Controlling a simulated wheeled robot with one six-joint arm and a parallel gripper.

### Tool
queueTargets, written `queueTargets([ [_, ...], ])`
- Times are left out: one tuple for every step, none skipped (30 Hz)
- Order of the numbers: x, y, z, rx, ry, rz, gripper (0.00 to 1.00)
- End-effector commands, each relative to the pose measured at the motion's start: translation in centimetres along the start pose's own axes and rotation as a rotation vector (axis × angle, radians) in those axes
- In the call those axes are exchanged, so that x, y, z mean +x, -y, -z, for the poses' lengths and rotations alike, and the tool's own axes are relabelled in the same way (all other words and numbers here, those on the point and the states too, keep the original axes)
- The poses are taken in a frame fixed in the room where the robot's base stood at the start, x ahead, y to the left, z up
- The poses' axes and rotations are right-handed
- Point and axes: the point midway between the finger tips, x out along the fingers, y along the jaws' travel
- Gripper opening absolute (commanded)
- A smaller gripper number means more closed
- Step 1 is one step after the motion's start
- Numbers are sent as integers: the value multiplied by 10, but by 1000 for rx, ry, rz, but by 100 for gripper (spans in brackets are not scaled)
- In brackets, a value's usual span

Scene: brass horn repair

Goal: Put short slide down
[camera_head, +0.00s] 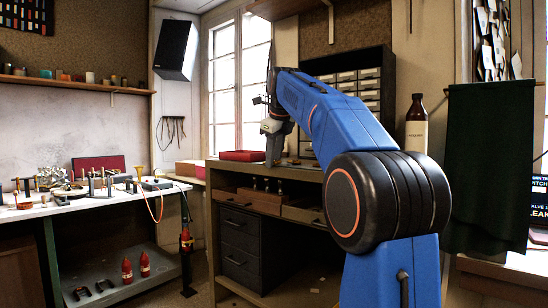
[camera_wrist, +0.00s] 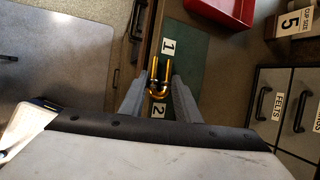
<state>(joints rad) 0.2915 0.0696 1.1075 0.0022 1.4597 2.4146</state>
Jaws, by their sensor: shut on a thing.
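A small brass U-shaped slide (camera_wrist: 156,88) shows in the wrist view between the fingertips of my gripper (camera_wrist: 159,84), which is shut on it. Its two legs point away from me and its bend faces me. Behind it is a dark green mat (camera_wrist: 195,58) with white labels "1" (camera_wrist: 168,46) and "2" (camera_wrist: 158,110); the slide appears between the labels. I cannot tell whether it touches the mat. In the head view my gripper (camera_head: 274,158) is over the left part of the wooden bench (camera_head: 225,167), and the slide is too small to make out.
A red tray (camera_head: 243,155) stands on the bench close to my gripper. Behind are small drawers (camera_head: 358,84); a dark bottle (camera_head: 416,125) is at right. A separate bench (camera_head: 95,198) at left carries brass parts. Wooden trays (camera_head: 262,198) sit under the benchtop.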

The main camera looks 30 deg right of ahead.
Motion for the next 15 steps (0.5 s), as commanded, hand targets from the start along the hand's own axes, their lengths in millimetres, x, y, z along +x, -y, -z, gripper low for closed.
queueTargets([
  [1, 0, 1, 0, 0, 0, 8],
  [2, -1, 1, 0, -1, -1, 8],
  [3, -1, 1, 0, -1, -1, 8],
  [2, -1, 1, 0, -1, -1, 37],
  [2, -1, 1, 0, -1, 0, 44],
  [2, -1, 1, 0, 0, 0, 48],
  [2, -1, 1, 0, 0, 0, 48],
  [2, -1, 1, 0, 0, 0, 48],
  [2, -1, 1, 0, 0, 0, 48],
  [2, -1, 1, 0, 0, 0, 48],
  [2, -1, 1, 0, 0, 0, 48],
  [2, -1, 1, 0, 0, 0, 48],
  [2, -1, 1, 0, 0, 0, 48],
  [2, -1, 1, 0, 0, 0, 48],
  [3, -1, 1, 0, 0, 0, 48],
])
